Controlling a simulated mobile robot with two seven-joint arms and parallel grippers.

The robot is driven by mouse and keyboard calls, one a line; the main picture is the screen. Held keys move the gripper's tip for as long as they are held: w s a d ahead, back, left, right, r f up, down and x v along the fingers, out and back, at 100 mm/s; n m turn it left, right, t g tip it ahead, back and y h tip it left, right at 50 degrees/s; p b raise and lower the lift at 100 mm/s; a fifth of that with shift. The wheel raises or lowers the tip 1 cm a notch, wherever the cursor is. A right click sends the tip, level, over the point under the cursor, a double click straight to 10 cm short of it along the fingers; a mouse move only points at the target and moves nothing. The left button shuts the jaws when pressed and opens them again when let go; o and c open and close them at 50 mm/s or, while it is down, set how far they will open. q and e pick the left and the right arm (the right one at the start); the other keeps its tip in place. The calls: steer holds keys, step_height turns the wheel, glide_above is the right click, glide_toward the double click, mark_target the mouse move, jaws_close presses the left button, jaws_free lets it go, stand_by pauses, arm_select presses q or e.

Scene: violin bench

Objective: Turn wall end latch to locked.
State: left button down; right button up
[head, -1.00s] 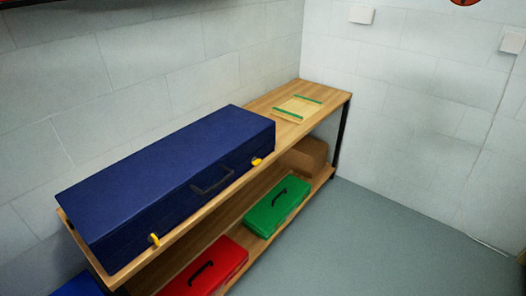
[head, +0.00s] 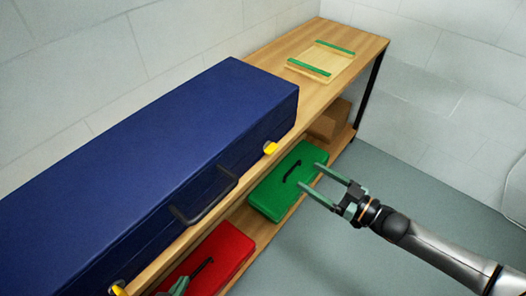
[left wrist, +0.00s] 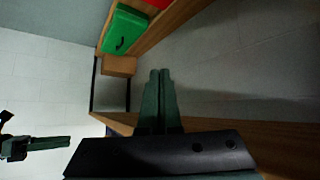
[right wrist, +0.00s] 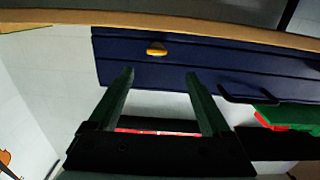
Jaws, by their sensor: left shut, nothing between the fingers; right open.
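The long blue case (head: 170,130) lies shut on the wooden bench. Its wall end latch (head: 270,148) is a small yellow tab on the front face near the far end. In the right wrist view the yellow latch (right wrist: 157,48) lies lengthwise along the case, ahead of the fingers. A second yellow latch (head: 118,289) shows at the near end. My right gripper (head: 312,178) is open and empty, apart from the case, out in front of the latch. My left gripper (head: 179,286) is shut and empty, only its tip showing at the bottom; its fingers (left wrist: 159,75) are together.
A black handle (head: 203,198) sticks out from the case front between the latches. A green case (head: 275,195), a red case (head: 230,250) and a cardboard box (head: 328,122) are on the lower shelf. A wooden board with green strips (head: 322,62) lies on the far bench top.

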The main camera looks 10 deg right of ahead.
mark_target(275, 150)
steer(key=x, duration=0.7)
steer(key=b+x, duration=0.1)
steer(key=x, duration=0.3)
steer(key=shift+w+d+r, duration=0.1)
steer(key=shift+w+r, duration=0.25)
steer(key=shift+w, duration=0.15)
arm_select(q)
steer(key=shift+w+d+f, duration=0.25)
steer(key=shift+w+f, duration=0.05)
steer(key=shift+f, duration=0.1)
arm_select(e)
steer(key=shift+w+a, duration=0.35)
steer(key=shift+w, duration=0.15)
steer(key=shift+c, duration=0.3)
arm_select(q)
steer(key=shift+s+f, duration=0.15)
steer(key=shift+f, duration=0.05)
arm_select(e)
jaws_close()
